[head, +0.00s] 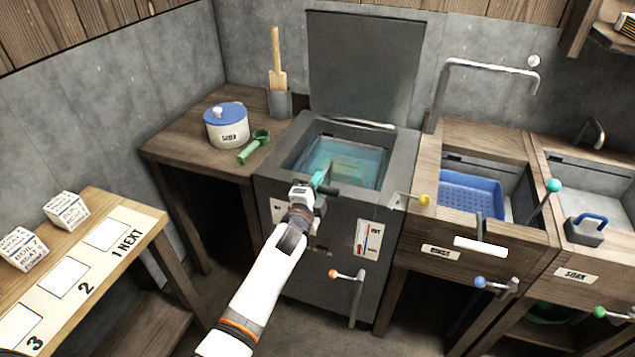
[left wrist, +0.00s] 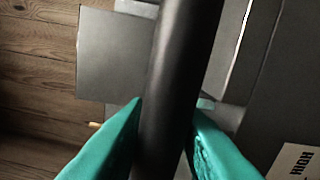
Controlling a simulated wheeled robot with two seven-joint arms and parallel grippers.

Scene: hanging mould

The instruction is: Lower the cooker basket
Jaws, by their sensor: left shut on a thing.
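The grey cooker (head: 335,245) stands in the middle of the head view with its lid (head: 362,65) raised. Its square well holds teal liquid (head: 365,150), with a pale greenish shape under the surface; I cannot make out the basket clearly. My left gripper (head: 320,182) is at the well's front edge, its teal fingers shut on a dark handle bar (head: 333,190). In the left wrist view the black bar (left wrist: 180,80) runs between the teal fingertips (left wrist: 167,115). How the bar joins the basket is hidden. My right gripper is not in view.
A blue-lidded pot (head: 227,128) and a green scoop (head: 253,146) sit on the left counter. A yellow-knobbed lever (head: 424,199) and an orange-knobbed lever (head: 333,273) project from the cooker. The sink with a blue basket (head: 470,193) is at right.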

